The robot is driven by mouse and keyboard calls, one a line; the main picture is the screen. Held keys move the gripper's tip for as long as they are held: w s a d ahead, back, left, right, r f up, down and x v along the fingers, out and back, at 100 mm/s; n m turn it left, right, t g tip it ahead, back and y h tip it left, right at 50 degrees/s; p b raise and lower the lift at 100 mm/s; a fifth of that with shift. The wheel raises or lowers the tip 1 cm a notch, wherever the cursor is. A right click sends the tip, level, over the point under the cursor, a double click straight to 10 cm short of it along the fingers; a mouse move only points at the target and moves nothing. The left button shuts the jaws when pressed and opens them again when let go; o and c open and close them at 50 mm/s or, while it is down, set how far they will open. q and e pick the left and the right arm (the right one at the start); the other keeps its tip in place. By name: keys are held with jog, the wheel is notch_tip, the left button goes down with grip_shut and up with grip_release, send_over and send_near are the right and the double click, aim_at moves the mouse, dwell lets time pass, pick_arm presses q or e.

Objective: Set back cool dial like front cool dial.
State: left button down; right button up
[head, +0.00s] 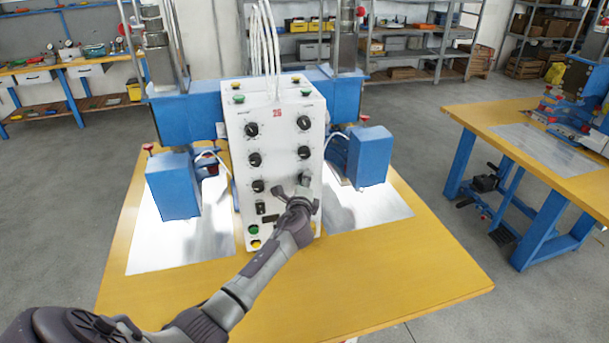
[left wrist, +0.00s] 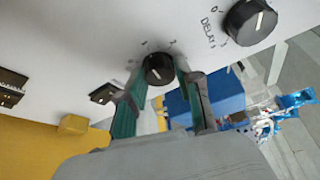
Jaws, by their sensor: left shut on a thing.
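The white control box (head: 277,140) stands on the yellow table with two columns of black dials on its front. The left column shows an upper dial (head: 251,129), a middle dial (head: 254,160) and a lower dial (head: 257,186). The right column shows an upper dial (head: 304,122) and a middle dial (head: 304,153). My left gripper (head: 304,186) is at the lower right dial and covers most of it. In the left wrist view its green-padded fingers are shut on that black dial (left wrist: 158,66), which has a white pointer mark. The cool labels are not readable.
Another dial marked DELAY (left wrist: 250,22) is close to the gripped one. A green button (head: 254,229) and a yellow button (head: 256,244) are low on the box. Blue machine blocks (head: 174,184) flank it above metal plates. The yellow table (head: 380,270) is clear in front.

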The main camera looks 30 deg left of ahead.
pick_arm(q)
jog(key=shift+f, duration=0.1)
dwell(0.5)
jog(key=c, duration=0.8)
grip_release()
jog(key=v, duration=1.2)
